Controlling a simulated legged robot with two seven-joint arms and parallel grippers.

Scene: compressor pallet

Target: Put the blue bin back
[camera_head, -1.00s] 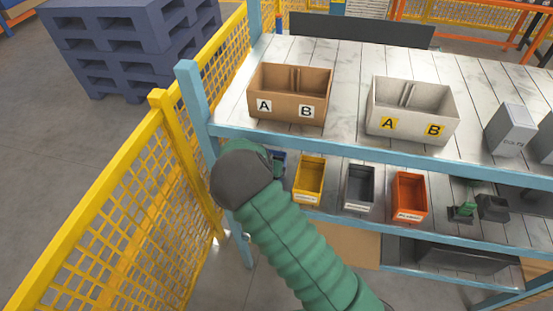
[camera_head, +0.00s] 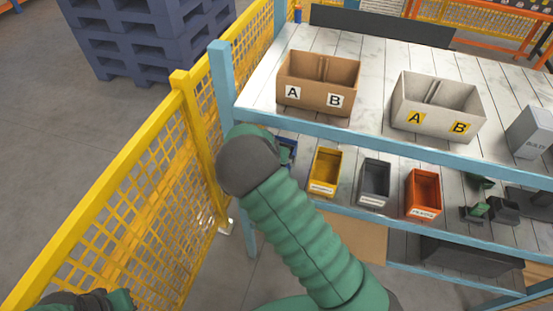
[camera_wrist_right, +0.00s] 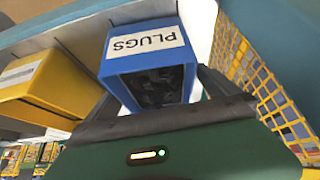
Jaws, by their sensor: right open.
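The blue bin (camera_wrist_right: 150,62) with a PLUGS label fills the middle of the right wrist view, and dark contents show in it. In the head view a small part of the blue bin (camera_head: 287,152) shows at the left end of the middle shelf, mostly hidden by my right arm. My right gripper (camera_wrist_right: 158,95) is open, with a dark finger on each side of the bin; I cannot tell whether they touch it. In the head view the fingers are hidden behind my wrist. A green and dark part of my left arm shows at the lower left edge; its jaws cannot be made out.
A yellow bin (camera_head: 325,172), a grey bin (camera_head: 374,183) and an orange bin (camera_head: 422,193) stand along the middle shelf (camera_head: 345,206). A brown A/B box (camera_head: 317,90) and a white A/B box (camera_head: 437,112) stand above. A yellow mesh fence (camera_head: 130,215) runs close on the left.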

